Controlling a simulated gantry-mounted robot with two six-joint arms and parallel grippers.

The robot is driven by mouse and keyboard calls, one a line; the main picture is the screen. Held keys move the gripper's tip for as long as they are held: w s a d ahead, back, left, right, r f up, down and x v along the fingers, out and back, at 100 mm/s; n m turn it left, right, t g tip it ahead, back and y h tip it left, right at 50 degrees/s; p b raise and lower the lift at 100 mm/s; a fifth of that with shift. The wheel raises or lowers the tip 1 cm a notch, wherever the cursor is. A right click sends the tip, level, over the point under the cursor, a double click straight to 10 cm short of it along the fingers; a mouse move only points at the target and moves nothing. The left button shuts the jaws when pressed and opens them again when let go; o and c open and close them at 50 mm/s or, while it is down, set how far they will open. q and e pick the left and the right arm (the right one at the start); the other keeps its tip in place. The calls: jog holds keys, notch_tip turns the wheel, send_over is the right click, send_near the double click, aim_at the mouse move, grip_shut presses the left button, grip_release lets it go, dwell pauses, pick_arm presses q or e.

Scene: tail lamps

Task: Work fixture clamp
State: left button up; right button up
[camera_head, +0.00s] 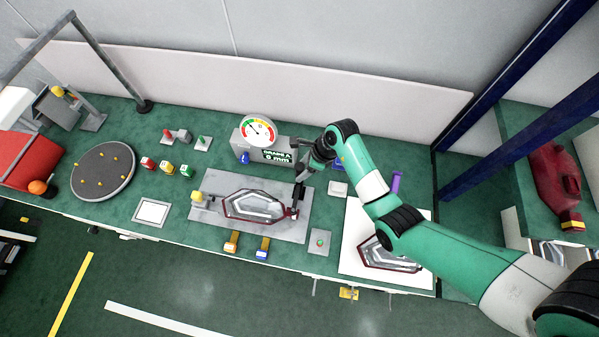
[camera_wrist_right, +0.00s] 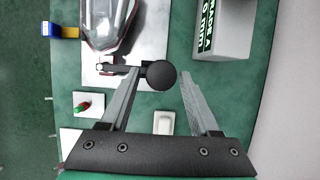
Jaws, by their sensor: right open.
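The fixture plate (camera_head: 228,181) is a grey slab on the green bench with a red-edged clear tail lamp (camera_head: 255,206) lying on it. A dark clamp (camera_head: 298,192) stands at the plate's right end, beside the lamp. In the right wrist view, the clamp's round black knob (camera_wrist_right: 161,75) joins a short dark arm (camera_wrist_right: 116,68) reaching to the lamp (camera_wrist_right: 107,25). My right gripper (camera_head: 301,176) is above the clamp; its open fingers (camera_wrist_right: 158,76) lie either side of the knob, with a gap visible on the right. My left gripper is out of view.
A gauge box (camera_head: 277,155) with a dial reads "GRADE A 0 mm" behind the plate. A second lamp (camera_head: 385,257) lies on a white mat (camera_head: 350,235) under my right arm. A round turntable (camera_head: 103,171) stands left.

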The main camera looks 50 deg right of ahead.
jog(key=shift+b+x, duration=0.3)
jog(key=shift+x, duration=1.1)
grip_shut()
